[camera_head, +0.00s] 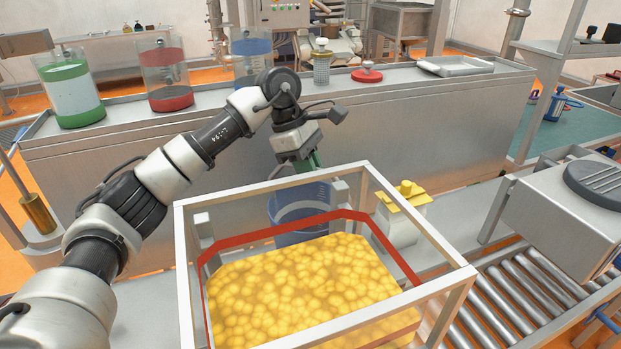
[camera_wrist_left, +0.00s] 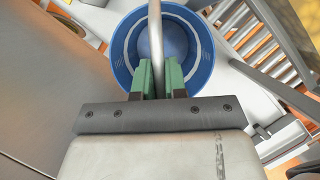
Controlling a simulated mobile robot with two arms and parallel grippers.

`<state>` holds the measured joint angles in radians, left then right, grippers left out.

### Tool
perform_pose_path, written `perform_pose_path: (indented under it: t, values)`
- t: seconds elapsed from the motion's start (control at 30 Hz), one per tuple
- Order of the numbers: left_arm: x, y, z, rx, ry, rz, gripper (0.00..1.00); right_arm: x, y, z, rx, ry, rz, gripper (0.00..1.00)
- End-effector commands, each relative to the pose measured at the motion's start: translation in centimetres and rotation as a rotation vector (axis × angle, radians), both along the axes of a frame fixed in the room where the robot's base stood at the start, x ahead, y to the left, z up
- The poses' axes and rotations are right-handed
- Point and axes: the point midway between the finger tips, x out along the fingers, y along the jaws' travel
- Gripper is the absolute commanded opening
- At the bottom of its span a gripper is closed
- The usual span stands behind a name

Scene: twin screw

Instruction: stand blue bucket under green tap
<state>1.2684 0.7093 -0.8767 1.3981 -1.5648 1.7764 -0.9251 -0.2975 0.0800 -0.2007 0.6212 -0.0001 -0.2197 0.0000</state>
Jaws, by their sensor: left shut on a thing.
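The blue bucket (camera_head: 287,207) stands or hangs upright behind the frame with yellow contents, and its lower part is hidden. In the left wrist view, I look down into the blue bucket (camera_wrist_left: 122,52), which looks empty. My left gripper (camera_head: 312,164) is above the bucket. Its green fingers (camera_wrist_left: 158,75) are shut on the bucket's pale handle bar. I cannot tell whether the bucket's base touches anything. A clear tank with green bands (camera_head: 70,92) stands on the counter at the far left, but I make out no green tap. My right gripper is not in view.
A red-banded tank (camera_head: 168,80) and a blue-banded tank (camera_head: 252,55) stand on the steel counter (camera_head: 420,115). A white-framed bin of yellow pieces (camera_head: 300,290) fills the foreground. A yellow-topped device (camera_head: 402,195) is right of the bucket. A roller conveyor (camera_head: 530,290) lies at right.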

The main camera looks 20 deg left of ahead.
Motion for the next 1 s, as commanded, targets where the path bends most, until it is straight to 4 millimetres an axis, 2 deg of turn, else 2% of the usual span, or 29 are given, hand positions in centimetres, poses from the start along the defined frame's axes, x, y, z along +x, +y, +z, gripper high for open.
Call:
perform_pose_path:
  t: [0.3,0.67,0.7,0.83,0.87,1.0]
  values:
    - [0.0,0.0,-3.7,-0.001,0.002,0.001,0.0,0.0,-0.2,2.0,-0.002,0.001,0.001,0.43]
    - [0.1,0.0,-4.4,-0.001,-0.001,0.0,0.0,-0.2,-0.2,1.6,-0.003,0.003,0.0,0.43]
    - [0.1,0.0,-4.4,0.0,0.0,0.001,0.15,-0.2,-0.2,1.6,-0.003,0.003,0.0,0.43]
    - [0.0,0.0,-4.3,0.0,0.001,0.001,0.35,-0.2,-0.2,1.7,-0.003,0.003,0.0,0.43]
    - [0.0,0.0,-4.3,0.0,0.001,0.001,0.38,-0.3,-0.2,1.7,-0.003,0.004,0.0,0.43]
    - [0.0,0.0,-4.3,0.0,0.001,0.001,0.38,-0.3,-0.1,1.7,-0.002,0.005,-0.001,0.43]
